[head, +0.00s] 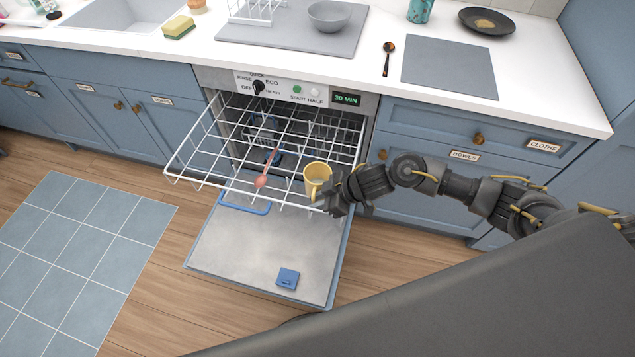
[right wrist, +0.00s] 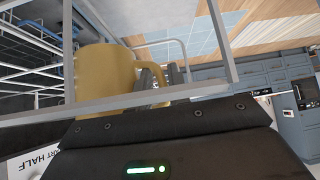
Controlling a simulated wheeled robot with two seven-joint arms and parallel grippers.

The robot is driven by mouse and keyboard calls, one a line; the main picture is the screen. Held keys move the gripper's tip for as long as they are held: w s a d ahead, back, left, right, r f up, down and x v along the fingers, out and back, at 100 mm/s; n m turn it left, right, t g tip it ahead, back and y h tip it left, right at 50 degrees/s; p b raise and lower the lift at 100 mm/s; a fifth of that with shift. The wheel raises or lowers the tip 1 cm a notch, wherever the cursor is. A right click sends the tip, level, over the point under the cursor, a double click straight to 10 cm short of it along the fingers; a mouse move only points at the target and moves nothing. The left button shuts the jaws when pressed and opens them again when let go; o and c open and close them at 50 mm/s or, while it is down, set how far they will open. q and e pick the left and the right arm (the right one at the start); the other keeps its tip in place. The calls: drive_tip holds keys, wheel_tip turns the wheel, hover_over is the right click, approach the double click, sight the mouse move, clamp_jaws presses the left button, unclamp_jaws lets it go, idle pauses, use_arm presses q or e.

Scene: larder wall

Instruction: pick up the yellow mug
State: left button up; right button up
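The yellow mug (head: 316,180) stands in the front right part of the pulled-out upper dishwasher rack (head: 200,181). My right gripper (head: 332,199) is at the mug's right side, by the rack's front right corner. In the right wrist view the mug (right wrist: 105,75) is behind a white rack wire, its handle towards my gripper. The fingers (right wrist: 162,78) are close around the handle, partly hidden by the wire and the gripper body. I cannot tell whether they press on it. My left gripper is in no view.
A red utensil (head: 266,170) lies in the rack, left of the mug. The dishwasher door (head: 250,245) is folded down below, with a blue lidded compartment (head: 288,278). Cabinet drawers (head: 440,148) stand to the right. The countertop (head: 370,70) is above.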

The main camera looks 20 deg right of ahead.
clamp_jaws()
drive_tip(key=shift+s, duration=0.1)
drive_tip(key=shift+r, duration=0.2)
